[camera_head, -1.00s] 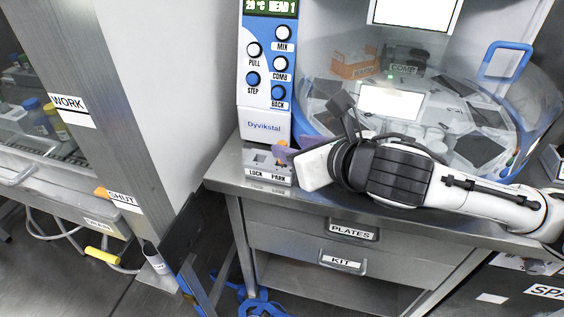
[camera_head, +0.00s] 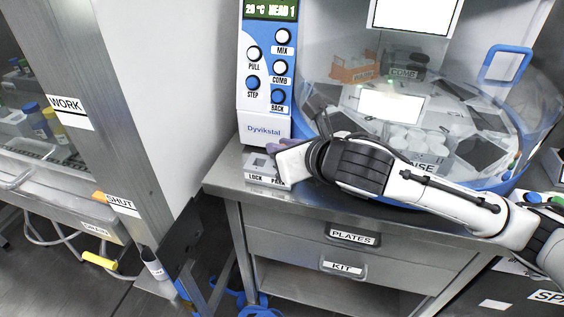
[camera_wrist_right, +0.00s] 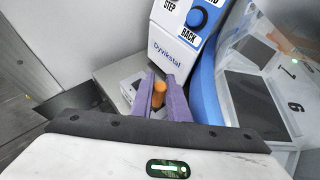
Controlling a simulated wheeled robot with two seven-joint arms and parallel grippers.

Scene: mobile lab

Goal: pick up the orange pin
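The orange pin (camera_wrist_right: 158,95) shows in the right wrist view between the two purple fingers of my right gripper (camera_wrist_right: 160,88). The fingers stand on either side of it and look open; I see no clear grip on it. In the head view my right gripper (camera_head: 288,147) reaches in from the right, its purple fingers over the small block marked LOCK and PARK (camera_head: 256,164). The pin is hidden there behind the gripper. My left gripper is not in view.
The blue and white Dyvikstal panel (camera_head: 266,130) stands right behind the fingers. A clear-domed machine (camera_head: 440,95) is behind my right arm. The steel bench (camera_head: 226,178) has drawers marked PLATES and KIT. A cabinet marked WORK (camera_head: 66,104) stands at the left.

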